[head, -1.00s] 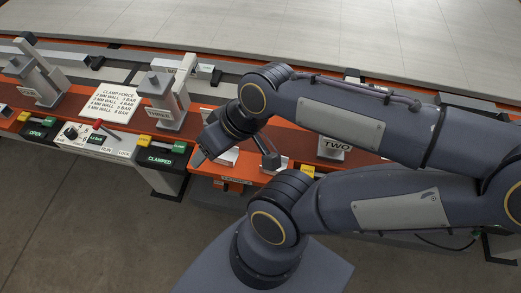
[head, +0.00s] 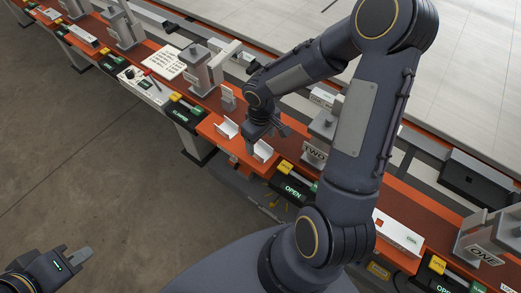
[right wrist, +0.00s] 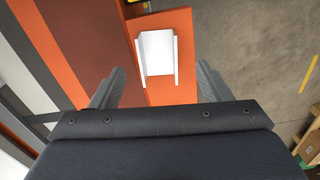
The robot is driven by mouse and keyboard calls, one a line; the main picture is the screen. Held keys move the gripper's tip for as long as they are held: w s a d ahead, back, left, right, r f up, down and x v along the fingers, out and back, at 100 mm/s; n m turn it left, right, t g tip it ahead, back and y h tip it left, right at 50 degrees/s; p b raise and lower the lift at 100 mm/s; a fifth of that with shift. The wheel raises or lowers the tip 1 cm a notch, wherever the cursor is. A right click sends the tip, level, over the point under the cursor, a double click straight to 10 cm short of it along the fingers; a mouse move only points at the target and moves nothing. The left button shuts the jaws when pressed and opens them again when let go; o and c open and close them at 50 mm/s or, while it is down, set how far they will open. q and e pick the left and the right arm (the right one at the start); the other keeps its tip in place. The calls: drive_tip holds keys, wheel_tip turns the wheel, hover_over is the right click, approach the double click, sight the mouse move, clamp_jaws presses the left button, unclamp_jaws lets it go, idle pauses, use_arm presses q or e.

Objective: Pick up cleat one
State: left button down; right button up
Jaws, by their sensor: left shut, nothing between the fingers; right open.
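Two white channel-shaped pieces, a left one (head: 227,128) and a right one (head: 263,151), sit on an orange shelf at the bench's front edge in the head view. I cannot read any label that tells which is cleat one. My right gripper (head: 272,132) hangs over this shelf, close to the right piece. In the right wrist view the gripper (right wrist: 157,88) is open and empty. One white channel (right wrist: 157,53) lies ahead, in line with the gap between its fingers, its raised sides running lengthwise. My left gripper (head: 78,258) is shut and empty at bottom left, away from the bench.
Clamp stations stand along the orange bench; the TWO block (head: 314,154) is just right of my right gripper, the ONE block (head: 484,256) far right. An OPEN box (head: 292,190) hangs at the front edge. A white box (head: 398,233) lies further right. The floor in front is clear.

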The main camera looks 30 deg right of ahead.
sight(260, 153)
drive_tip(key=f, duration=0.5)
drive_tip(key=shift+w+f+p, duration=0.3)
drive_tip(key=shift+w+p, duration=0.05)
drive_tip(key=c, duration=1.1)
drive_tip(key=shift+r, duration=0.15)
